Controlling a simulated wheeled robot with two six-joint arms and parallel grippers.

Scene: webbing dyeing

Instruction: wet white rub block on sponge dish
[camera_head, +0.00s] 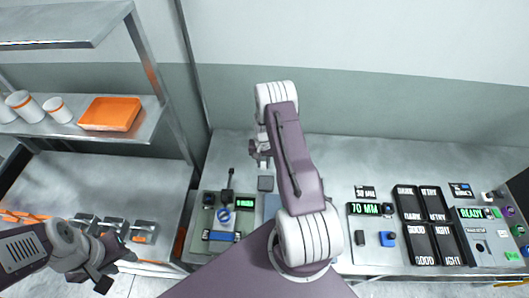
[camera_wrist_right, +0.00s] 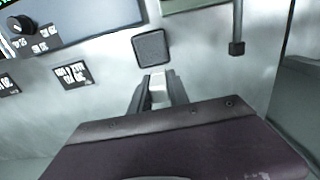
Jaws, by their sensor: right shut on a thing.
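My right gripper (camera_head: 261,155) hangs over the back part of the metal bench. In the right wrist view its two fingers (camera_wrist_right: 159,90) are shut on a small white block (camera_wrist_right: 158,88), mostly hidden between them. A dark grey square pad with a rim, which looks like the sponge dish (camera_wrist_right: 151,47), lies just beyond the fingertips there. It also shows in the head view (camera_head: 265,183), in front of the right gripper. The block appears apart from the dish; its height is unclear. My left gripper (camera_head: 112,268) is open and empty at the lower left.
Displays, dark labelled plates (camera_head: 422,203) and a control box (camera_head: 484,213) fill the right side. A shelf holds an orange tray (camera_head: 109,114) and white rolls. The bench's back strip is mostly clear.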

